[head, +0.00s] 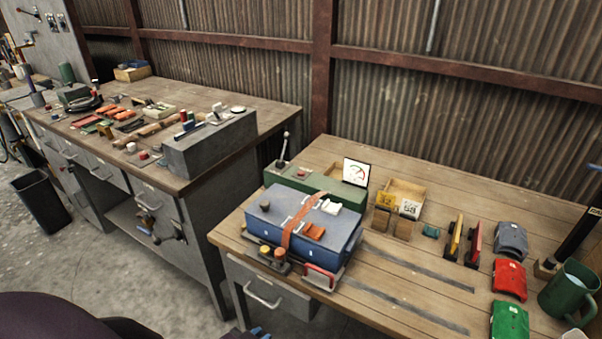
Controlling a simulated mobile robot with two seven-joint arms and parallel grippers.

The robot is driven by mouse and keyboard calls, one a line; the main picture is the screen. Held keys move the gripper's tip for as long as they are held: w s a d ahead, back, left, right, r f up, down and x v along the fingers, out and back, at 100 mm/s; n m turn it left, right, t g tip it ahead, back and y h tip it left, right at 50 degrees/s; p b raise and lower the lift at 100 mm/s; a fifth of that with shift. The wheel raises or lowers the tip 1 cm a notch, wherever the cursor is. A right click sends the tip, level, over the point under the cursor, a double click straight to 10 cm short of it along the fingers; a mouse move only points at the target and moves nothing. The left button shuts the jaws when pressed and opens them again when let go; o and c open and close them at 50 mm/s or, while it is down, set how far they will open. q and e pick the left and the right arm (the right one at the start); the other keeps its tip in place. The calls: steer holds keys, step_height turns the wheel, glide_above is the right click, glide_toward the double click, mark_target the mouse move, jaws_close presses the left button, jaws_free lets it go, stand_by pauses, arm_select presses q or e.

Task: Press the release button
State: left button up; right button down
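No button is labelled as the release button in the head view. A small control box (274,259) with round yellow and orange knobs sits at the front left corner of the near wooden table. Neither of my grippers can be made out. A small blue piece at the bottom edge is too cut off to identify.
Red (509,279) and green (509,321) clamp-like parts, a grey one (511,239) and a green mug (567,291) stand at the table's right. A second bench (233,103) with a grey block (211,145) is at left. A black bin (41,203) stands on the floor.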

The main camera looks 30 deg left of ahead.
arm_select(q)
jaws_close()
steer(key=shift+w+r, duration=0.1)
steer(key=shift+w, duration=0.05)
steer(key=shift+s, duration=0.25)
stand_by(0.4)
steer(key=shift+w, duration=0.15)
stand_by(0.3)
